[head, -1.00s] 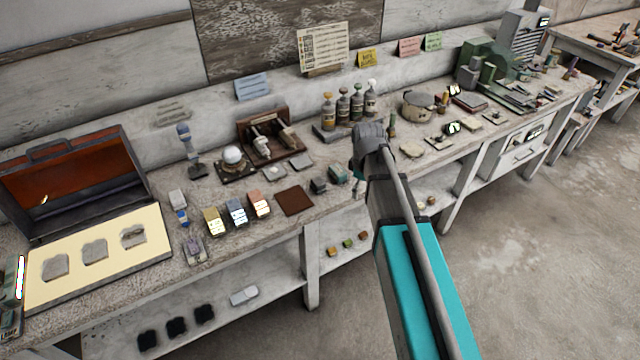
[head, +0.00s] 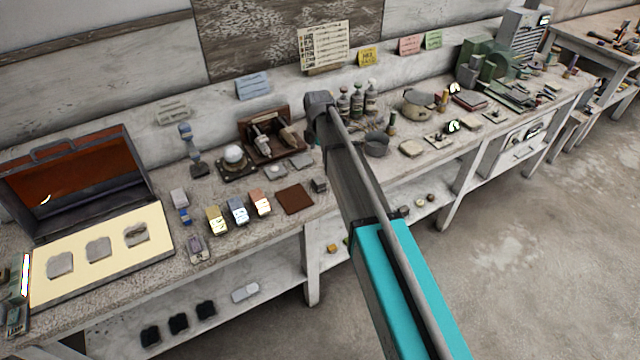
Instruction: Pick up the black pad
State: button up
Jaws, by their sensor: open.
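Three small black pads lie in a row on the lower shelf at the left: one on the left (head: 150,336), one in the middle (head: 178,324) and one on the right (head: 206,310). I cannot tell which of them the task means. A small dark block (head: 319,185) sits on the bench top, close beside my arm.
The bench top (head: 240,232) overhangs the lower shelf (head: 270,278), and a leg (head: 311,265) stands right of the pads. An open case (head: 85,195) stands at the left. A brown square (head: 295,198) and small blocks line the front edge. The floor is clear.

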aim_at(319, 179)
jog(key=shift+f, duration=0.1)
notch_tip(319, 179, down, 8)
jog(key=b, duration=0.8)
jog(key=shift+f+b, duration=0.25)
jog(key=shift+b, duration=0.05)
dwell(0.5)
jog(key=shift+w+f+b, duration=0.15)
jog(key=shift+f+b, duration=2.45)
jog(key=c, duration=0.9)
jog(key=shift+r, duration=0.25)
